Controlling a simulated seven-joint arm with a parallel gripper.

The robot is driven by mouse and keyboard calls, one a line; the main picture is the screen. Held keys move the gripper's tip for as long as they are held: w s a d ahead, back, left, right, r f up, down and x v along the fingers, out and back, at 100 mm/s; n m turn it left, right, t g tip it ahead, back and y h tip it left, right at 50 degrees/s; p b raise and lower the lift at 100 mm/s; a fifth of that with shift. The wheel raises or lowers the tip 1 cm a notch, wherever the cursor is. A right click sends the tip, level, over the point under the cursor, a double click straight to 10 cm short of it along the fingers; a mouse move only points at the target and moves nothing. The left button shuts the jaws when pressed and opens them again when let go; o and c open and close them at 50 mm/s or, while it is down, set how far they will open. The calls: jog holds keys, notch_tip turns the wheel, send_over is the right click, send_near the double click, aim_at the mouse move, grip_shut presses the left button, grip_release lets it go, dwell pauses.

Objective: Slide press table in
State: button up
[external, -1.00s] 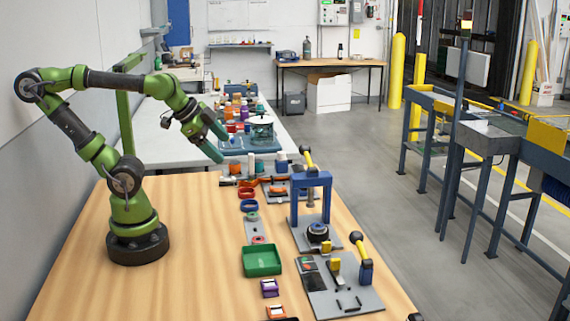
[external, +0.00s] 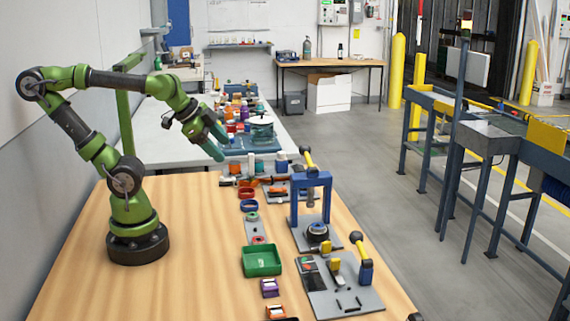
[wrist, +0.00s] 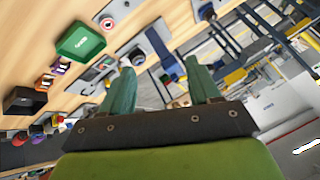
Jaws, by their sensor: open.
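A yellow handle (external: 326,248) is in front of the round part. My gripper (external: 225,151) is open and empty. In the external view it hangs in the air to the left of the press and farther back, well apart from it. Its two green fingers (wrist: 163,84) stand apart in the wrist view, with nothing between them.
A green tray (external: 262,261) and small coloured parts lie left of the press. Orange tools (external: 277,190) lie behind the press. The wooden table's left part is clear.

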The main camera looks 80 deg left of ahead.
jog(key=w, duration=0.1)
jog(key=w+d+f+g, duration=0.1)
jog(key=shift+w+d+f+m, duration=0.1)
jog(key=shift+w+f+m, duration=0.05)
jog(key=shift+w+m, duration=0.15)
jog(key=c, duration=0.4)
jog(key=n+g+h, duration=0.2)
jog(key=n+g, duration=0.3)
jog(key=g, duration=0.1)
send_over(327, 242)
jog(key=shift+f, duration=2.1)
notch_tip(327, 242, down, 17)
jog(key=shift+r, duration=0.2)
jog(key=shift+c, duration=0.3)
grip_shut()
